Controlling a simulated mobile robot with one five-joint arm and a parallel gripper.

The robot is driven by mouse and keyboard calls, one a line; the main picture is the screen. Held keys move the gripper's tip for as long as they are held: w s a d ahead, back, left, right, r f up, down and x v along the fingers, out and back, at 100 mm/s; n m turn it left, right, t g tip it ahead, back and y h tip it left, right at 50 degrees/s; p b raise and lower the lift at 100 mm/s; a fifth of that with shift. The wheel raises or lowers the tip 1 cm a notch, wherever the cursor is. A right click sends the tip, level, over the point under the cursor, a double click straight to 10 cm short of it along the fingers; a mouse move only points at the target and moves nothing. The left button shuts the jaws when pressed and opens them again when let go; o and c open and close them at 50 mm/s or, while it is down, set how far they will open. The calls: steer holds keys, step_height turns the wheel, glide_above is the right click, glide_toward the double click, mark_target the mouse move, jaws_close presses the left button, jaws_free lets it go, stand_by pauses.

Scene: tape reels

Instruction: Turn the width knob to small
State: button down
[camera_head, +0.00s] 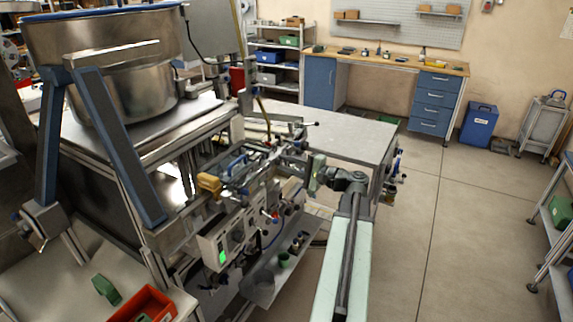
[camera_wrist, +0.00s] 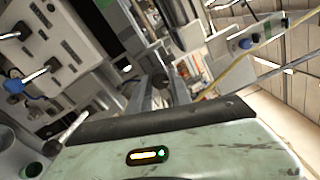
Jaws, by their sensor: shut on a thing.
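My gripper (camera_head: 306,164) reaches from the right to the front of the machine. In the wrist view its fingers (camera_wrist: 162,88) are shut on a small dark knob-like part (camera_wrist: 160,80) among grey metal machine parts. The fingers hide most of this part. I cannot read a label or a small mark, so I cannot tell its setting. The machine's control panel (camera_head: 222,246) has a green light, and its knobs and levers also show in the wrist view, including a blue-ended lever (camera_wrist: 14,85).
A large steel bowl (camera_head: 110,50) stands on the machine at the left. A grey table (camera_head: 345,138) lies behind my gripper. A red bin (camera_head: 152,305) stands at the lower left. A blue bin (camera_head: 479,122) stands at the back right.

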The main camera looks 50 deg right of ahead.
steer(key=n, duration=0.6)
steer(key=shift+n, duration=0.3)
steer(key=n, duration=0.5)
steer(key=shift+f, duration=0.1)
steer(key=n, duration=0.6)
steer(key=shift+n, duration=0.4)
steer(key=n, duration=0.5)
steer(key=shift+f, duration=0.1)
steer(key=c, duration=1.2)
jaws_free()
steer(key=shift+d, duration=0.1)
steer(key=shift+o, duration=0.2)
steer(key=v, duration=0.7)
steer(key=shift+s, duration=0.4)
